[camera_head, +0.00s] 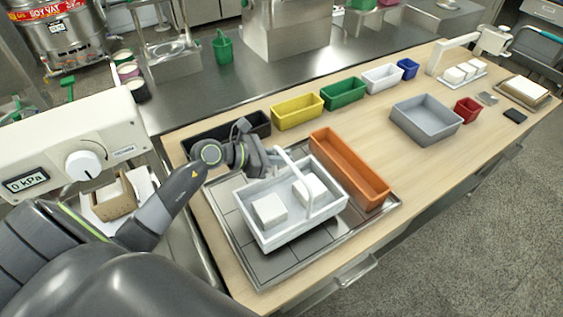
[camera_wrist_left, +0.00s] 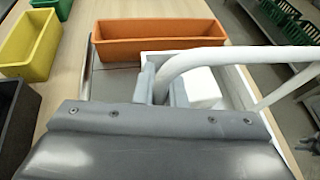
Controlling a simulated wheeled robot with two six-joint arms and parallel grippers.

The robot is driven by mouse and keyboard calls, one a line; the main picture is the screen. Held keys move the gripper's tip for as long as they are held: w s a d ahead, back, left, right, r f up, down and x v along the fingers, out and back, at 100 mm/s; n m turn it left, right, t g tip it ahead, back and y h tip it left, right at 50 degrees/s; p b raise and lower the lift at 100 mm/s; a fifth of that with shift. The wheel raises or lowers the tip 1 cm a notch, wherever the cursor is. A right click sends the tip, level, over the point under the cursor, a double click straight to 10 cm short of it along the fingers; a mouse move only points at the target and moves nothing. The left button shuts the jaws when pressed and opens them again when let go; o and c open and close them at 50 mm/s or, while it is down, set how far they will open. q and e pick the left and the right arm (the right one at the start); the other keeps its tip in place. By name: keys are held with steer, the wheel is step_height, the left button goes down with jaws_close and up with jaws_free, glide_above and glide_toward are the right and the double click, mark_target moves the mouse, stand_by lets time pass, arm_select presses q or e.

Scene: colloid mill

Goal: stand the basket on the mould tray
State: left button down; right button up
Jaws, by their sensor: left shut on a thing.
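The white basket (camera_head: 296,228) has an arched handle and holds two white blocks (camera_head: 270,209). It is over the grey mould tray (camera_head: 262,265), near its middle; I cannot tell whether its base touches the tray. My left gripper (camera_head: 276,160) is shut on the basket's handle at the far left side. In the left wrist view the fingers (camera_wrist_left: 162,84) close around the white handle (camera_wrist_left: 230,57), and one white block (camera_wrist_left: 202,88) shows inside the basket. The tray's edge shows around the basket in the head view. My right gripper is not in view.
An orange bin (camera_head: 350,168) stands close beside the basket, over the tray's right part. Black (camera_head: 222,132), yellow (camera_head: 297,111) and green (camera_head: 343,92) bins line the table's back. A grey bin (camera_head: 426,120) stands further right. A box with a dial (camera_head: 75,150) is at left.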

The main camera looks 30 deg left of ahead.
arm_select(q)
step_height(320, 180, down, 2)
steer(key=shift+f, duration=0.1)
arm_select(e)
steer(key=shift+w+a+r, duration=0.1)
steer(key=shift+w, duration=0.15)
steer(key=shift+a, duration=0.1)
arm_select(q)
steer(key=c, duration=1.5)
jaws_free()
steer(key=shift+f, duration=0.15)
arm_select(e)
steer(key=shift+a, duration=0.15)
arm_select(q)
steer(key=shift+s, duration=0.1)
steer(key=shift+s+a, duration=0.2)
steer(key=shift+a, duration=0.1)
steer(key=b+v, duration=0.1)
steer(key=v, duration=0.4)
steer(key=shift+d+b, duration=0.1)
steer(key=shift+b, duration=0.2)
steer(key=shift+s+a+r, duration=0.55)
steer(key=shift+s+r, duration=0.05)
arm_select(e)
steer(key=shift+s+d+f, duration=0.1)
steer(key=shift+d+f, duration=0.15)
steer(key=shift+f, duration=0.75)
